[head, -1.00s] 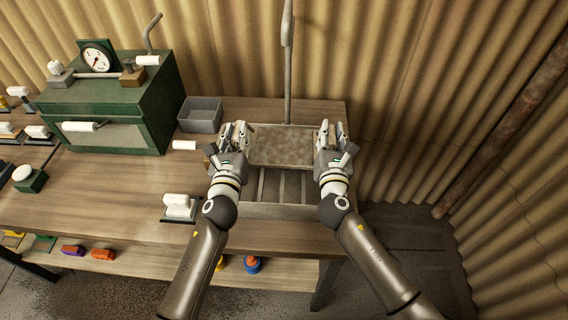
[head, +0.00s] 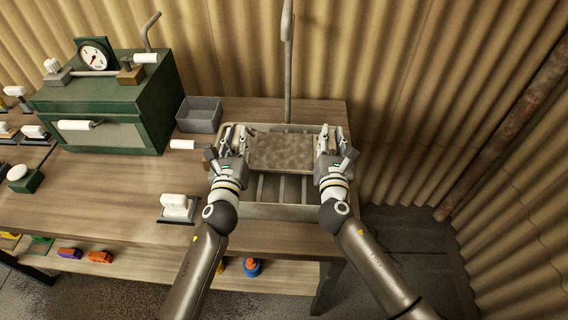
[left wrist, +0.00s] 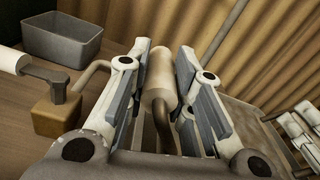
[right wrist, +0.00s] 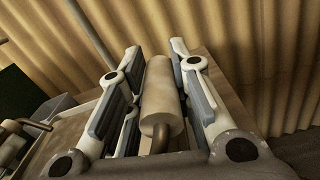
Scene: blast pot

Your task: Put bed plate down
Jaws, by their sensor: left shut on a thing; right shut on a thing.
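The bed plate (head: 282,152) is a mottled grey-brown rectangular slab, roughly level, over a slatted metal tray (head: 275,211) at the right end of the bench. My left gripper (head: 234,136) is shut on the plate's left handle, a cream cylinder in the left wrist view (left wrist: 160,75). My right gripper (head: 328,138) is shut on the right handle, a like cylinder in the right wrist view (right wrist: 162,92). The plate covers the tray's rear part; the slats show in front of it. I cannot tell whether the plate touches the tray.
A grey open bin (head: 200,114) stands left of the tray. A green cabinet with a gauge (head: 112,105) is further left. A white-handled block (head: 177,207) sits near the bench's front. A vertical pipe (head: 288,75) rises behind the tray, before a corrugated wall.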

